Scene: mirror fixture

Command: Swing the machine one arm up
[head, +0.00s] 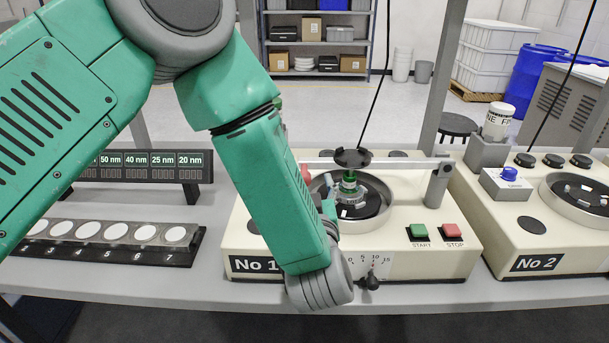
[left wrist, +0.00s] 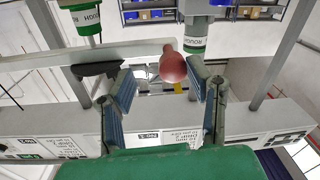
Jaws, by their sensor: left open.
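Machine No 1 (head: 400,247) stands on the bench in the head view. Its silver arm (head: 405,165) lies level across the round bowl (head: 378,200), from a post (head: 438,186) at the right to a red knob (head: 306,173) at the left. A black disc-shaped part (head: 352,157) sits at the arm over a green-banded piece in the bowl. My left gripper (head: 326,205) is by the knob end, mostly hidden behind my green wrist. In the left wrist view the gripper (left wrist: 163,78) is open, with the red knob (left wrist: 173,66) between and beyond its fingers; contact is unclear.
Green START (head: 418,232) and red STOP (head: 453,231) buttons are at the machine's front right. Machine No 2 (head: 545,262) stands to the right. A rack of white discs (head: 100,243) and a nm display (head: 140,166) are at the left. A thin cable hangs above the bowl.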

